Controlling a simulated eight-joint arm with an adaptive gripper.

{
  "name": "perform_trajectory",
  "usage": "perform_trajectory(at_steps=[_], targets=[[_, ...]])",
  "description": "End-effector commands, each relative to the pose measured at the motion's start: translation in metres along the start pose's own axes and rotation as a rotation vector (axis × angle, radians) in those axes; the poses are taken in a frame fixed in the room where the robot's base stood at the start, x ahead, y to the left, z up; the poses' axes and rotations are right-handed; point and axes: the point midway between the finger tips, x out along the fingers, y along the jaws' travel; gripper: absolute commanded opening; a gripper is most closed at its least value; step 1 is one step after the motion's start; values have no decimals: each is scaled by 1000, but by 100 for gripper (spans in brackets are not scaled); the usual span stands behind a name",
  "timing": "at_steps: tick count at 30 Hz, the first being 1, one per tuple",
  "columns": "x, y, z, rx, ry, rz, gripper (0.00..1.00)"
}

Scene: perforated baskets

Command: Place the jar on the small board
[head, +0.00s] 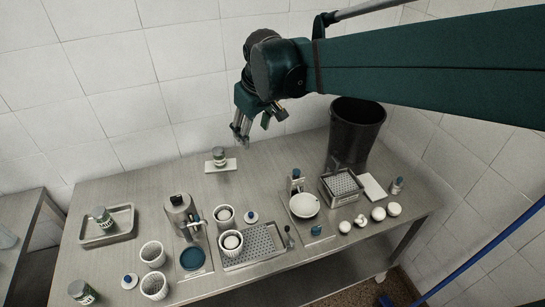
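A small jar (219,153) with a green and white body stands upright on a small white board (231,166) at the back of the metal table. My gripper (241,137) is above and slightly right of this jar, pointing down, with nothing held. Its fingertips look parted and clear of the jar. Similar jars lie or stand elsewhere: one in the metal tray (130,225) at the left, one at the front left corner (82,291), and a small one at the right (397,185).
A tall black bin (355,130) stands at the back right, near my arm. Perforated baskets (343,186), white cups (152,253), a metal pot (180,214) and a white bowl (304,205) crowd the front. The table (130,190) is clear at back left.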

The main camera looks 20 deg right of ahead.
Motion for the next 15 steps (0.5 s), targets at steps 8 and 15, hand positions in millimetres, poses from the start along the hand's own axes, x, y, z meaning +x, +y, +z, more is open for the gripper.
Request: perform_trajectory(at_steps=[8,15], targets=[[-23,-10,47,86,51,21,49],[-36,-19,88,160,95,37,49]])
